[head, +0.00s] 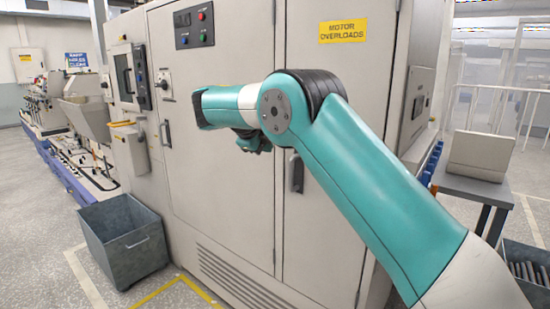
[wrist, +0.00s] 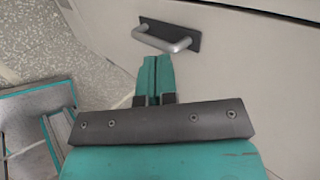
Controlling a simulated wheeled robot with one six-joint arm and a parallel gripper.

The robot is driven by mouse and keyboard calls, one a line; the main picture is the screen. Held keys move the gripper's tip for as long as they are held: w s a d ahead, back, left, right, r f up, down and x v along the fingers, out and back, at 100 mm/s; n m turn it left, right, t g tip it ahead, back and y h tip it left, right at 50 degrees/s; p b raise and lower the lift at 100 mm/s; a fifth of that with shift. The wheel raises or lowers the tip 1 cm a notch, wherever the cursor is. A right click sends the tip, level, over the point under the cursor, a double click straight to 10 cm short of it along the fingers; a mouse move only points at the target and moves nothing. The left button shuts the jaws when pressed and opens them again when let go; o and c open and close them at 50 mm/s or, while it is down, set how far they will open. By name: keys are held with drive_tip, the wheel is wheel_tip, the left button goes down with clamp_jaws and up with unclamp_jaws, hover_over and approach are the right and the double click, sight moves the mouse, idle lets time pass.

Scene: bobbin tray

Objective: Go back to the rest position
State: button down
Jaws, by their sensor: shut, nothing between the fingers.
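My gripper shows in the wrist view (wrist: 154,80), with its two teal fingers together and nothing between them. It points toward a pale panel with a metal handle (wrist: 170,40), which lies just beyond the fingertips in the picture; I see no contact. In the head view my teal and white arm reaches up from the lower right and bends left in front of the tall grey cabinet (head: 225,190). The fingers cannot be made out in that view.
A grey metal bin (head: 120,240) stands on the floor at left. A side table (head: 470,187) with a beige box (head: 478,153) stands at right, above a crate of grey rods (head: 525,272). A teal-edged object (wrist: 35,125) lies at left in the wrist view.

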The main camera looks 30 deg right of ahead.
drive_tip(key=s+a+r+n+y+p, duration=0.15)
drive_tip(key=s+a+n+y, duration=0.25)
drive_tip(key=s+a+n, duration=0.5)
drive_tip(key=s+a+r+n+y+p, duration=0.1)
drive_tip(key=s+a+r+n+y, duration=0.15)
drive_tip(key=s+n, duration=0.75)
drive_tip(key=s+a+f+n+g+y, duration=0.1)
drive_tip(key=s+a+n+y, duration=0.1)
drive_tip(key=s+n, duration=0.4)
drive_tip(key=s+a+f+n+g+y+p, duration=0.1)
drive_tip(key=s+a+n+g+y, duration=0.1)
drive_tip(key=s+n, duration=0.4)
drive_tip(key=s+a+f+n+g+y, duration=0.1)
drive_tip(key=s+a+n, duration=0.3)
drive_tip(key=s, duration=0.9)
drive_tip(key=shift+a+f+n+y, duration=0.3)
drive_tip(key=shift+f+n+y, duration=0.25)
drive_tip(key=shift+n, duration=0.65)
drive_tip(key=shift+w, duration=0.1)
